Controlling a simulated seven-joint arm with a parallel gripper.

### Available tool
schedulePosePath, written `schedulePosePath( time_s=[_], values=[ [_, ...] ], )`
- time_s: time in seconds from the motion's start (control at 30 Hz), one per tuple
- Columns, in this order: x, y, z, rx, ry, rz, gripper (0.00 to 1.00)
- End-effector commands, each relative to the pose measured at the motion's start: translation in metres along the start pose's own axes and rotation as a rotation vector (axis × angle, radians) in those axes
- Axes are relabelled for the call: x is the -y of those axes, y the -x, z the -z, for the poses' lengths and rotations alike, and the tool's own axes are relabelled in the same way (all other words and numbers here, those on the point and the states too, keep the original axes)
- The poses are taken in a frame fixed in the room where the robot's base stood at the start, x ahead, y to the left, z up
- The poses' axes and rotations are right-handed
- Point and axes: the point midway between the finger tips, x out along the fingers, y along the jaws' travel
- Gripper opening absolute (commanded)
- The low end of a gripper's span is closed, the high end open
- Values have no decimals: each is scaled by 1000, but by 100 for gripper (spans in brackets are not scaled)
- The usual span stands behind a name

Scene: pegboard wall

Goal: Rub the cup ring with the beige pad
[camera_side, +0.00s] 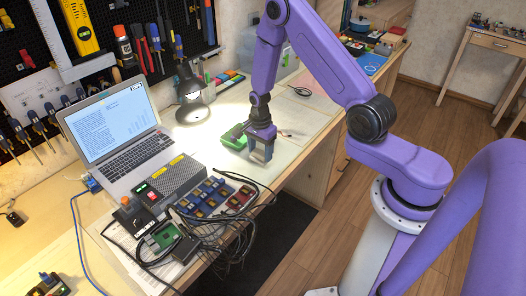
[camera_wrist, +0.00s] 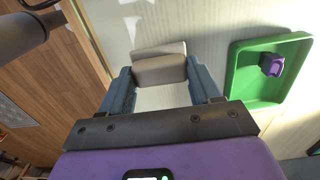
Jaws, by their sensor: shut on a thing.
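My gripper (camera_side: 262,152) is low over the bench, close to its front edge. In the wrist view its two blue-grey fingers (camera_wrist: 160,80) are closed on the beige pad (camera_wrist: 160,52), which spans the space between their tips. I cannot tell whether the pad touches the bench top. A faint mark (camera_wrist: 132,22) shows on the pale surface beyond the pad; it is too unclear to call the cup ring. No clear cup ring shows in either view.
A green tray (camera_wrist: 250,75) with a small purple block (camera_wrist: 271,64) lies right of the pad; the tray (camera_side: 229,139) is beside my gripper. A black lamp (camera_side: 192,108), laptop (camera_side: 120,145) and cables (camera_side: 232,228) stand to the left. The bench beyond my gripper is mostly clear.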

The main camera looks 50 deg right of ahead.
Motion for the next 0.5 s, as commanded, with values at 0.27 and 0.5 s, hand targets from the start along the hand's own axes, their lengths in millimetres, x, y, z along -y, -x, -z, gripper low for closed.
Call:
schedulePosePath(
  time_s=[0.27, 0.5],
  values=[
    [1, 27, 0, -1, 1, 3, 34],
    [1, 49, 0, -1, 2, 4, 34]
  ],
)
